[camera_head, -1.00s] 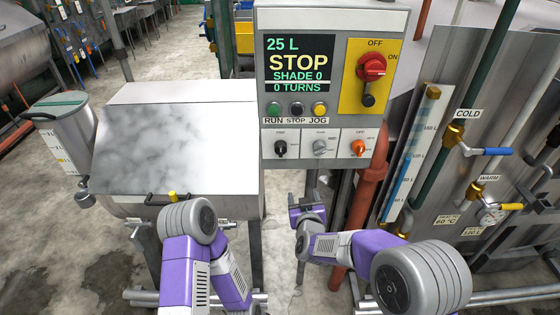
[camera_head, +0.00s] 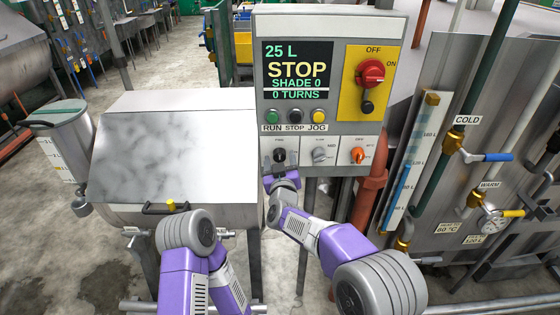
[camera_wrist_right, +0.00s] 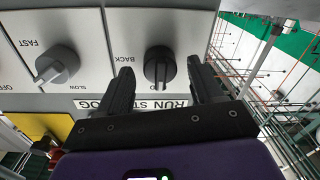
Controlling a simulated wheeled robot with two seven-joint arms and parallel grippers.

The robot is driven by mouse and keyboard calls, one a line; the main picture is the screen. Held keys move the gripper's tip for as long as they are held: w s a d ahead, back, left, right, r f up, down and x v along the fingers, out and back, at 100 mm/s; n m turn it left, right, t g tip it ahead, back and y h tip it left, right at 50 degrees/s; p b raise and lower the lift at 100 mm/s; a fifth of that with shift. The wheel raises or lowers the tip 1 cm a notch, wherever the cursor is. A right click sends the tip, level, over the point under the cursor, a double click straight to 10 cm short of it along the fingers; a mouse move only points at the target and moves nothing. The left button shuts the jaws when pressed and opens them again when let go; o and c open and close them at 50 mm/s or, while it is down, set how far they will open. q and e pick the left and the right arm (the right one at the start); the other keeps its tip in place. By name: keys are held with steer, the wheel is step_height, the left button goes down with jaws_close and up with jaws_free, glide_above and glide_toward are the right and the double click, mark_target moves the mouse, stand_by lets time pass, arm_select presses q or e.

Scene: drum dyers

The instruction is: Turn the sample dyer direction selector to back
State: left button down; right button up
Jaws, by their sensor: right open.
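The direction selector is a black knob (camera_head: 279,155) at the lower left of the control panel. In the right wrist view, which shows the panel upside down, the black knob (camera_wrist_right: 160,66) has the word BACK beside it on the left. Its other label is mostly hidden. My right gripper (camera_head: 280,168) is just below the knob in the head view. In the wrist view its open fingers (camera_wrist_right: 160,80) stand on either side of the knob, with gaps visible; contact cannot be seen. The left arm shows at the bottom, but its gripper is out of sight.
A grey knob (camera_head: 320,154) marked SLOW and FAST and an orange knob (camera_head: 357,155) sit to the right. Push buttons (camera_head: 296,116) and a red main switch (camera_head: 370,73) are above. The steel dyer drum (camera_head: 175,150) stands left; pipes and valves stand right.

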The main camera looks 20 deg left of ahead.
steer(key=shift+w, duration=0.1)
steer(key=c, duration=1.1)
steer(key=shift+o, duration=0.2)
steer(key=shift+f+m+t+h+b, duration=0.2)
steer(key=shift+m+b, duration=2.65)
steer(key=shift+m, duration=1.7)
steer(key=shift+f+m+t+h+b, duration=0.1)
steer(key=shift+m+h+b, duration=0.1)
steer(key=shift+m+b, duration=3.5)
steer(key=shift+m+p, duration=0.75)
steer(key=shift+m, duration=0.3)
steer(key=shift+r, duration=0.1)
